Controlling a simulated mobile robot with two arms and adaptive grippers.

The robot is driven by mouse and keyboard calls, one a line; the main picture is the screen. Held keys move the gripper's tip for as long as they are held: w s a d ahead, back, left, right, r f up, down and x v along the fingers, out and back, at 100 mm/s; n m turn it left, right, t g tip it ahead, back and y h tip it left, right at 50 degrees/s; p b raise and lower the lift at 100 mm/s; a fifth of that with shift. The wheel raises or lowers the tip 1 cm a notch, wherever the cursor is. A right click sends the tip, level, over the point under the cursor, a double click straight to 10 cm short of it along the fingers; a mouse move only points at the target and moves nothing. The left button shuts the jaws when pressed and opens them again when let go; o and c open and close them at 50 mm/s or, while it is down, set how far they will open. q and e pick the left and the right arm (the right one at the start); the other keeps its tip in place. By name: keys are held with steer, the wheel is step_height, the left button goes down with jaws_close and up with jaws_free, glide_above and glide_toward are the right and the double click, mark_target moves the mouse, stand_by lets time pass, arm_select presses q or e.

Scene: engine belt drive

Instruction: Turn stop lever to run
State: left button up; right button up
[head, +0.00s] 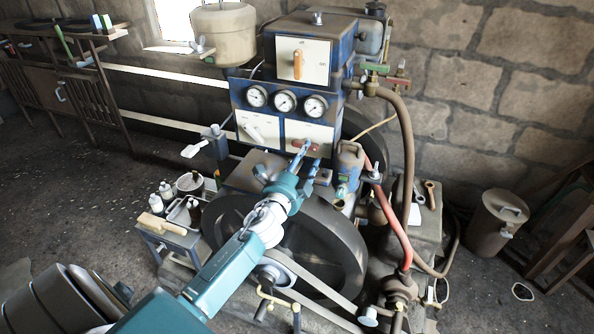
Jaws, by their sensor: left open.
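The engine's blue control box (236,95) stands at the back, with white plates on its front. A red lever (299,144) sits on the lower right plate, which I take to be the stop lever; I see no readable label. My left gripper (306,158) reaches up from the lower left, its fingers open just in front of this plate. The fingertips are at or close to the red lever and partly cover it. I cannot tell whether they touch it. My right gripper is not in view.
An orange handle (298,64) is on the upper plate and a pale lever (252,132) on the lower left plate. Several gauges (284,101) sit between. A red hose (390,222) and a blue can (349,160) stand right.

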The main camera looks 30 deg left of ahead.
arm_select(q)
steer(key=v, duration=0.9)
steer(key=shift+s, duration=0.35)
steer(key=shift+d, duration=0.1)
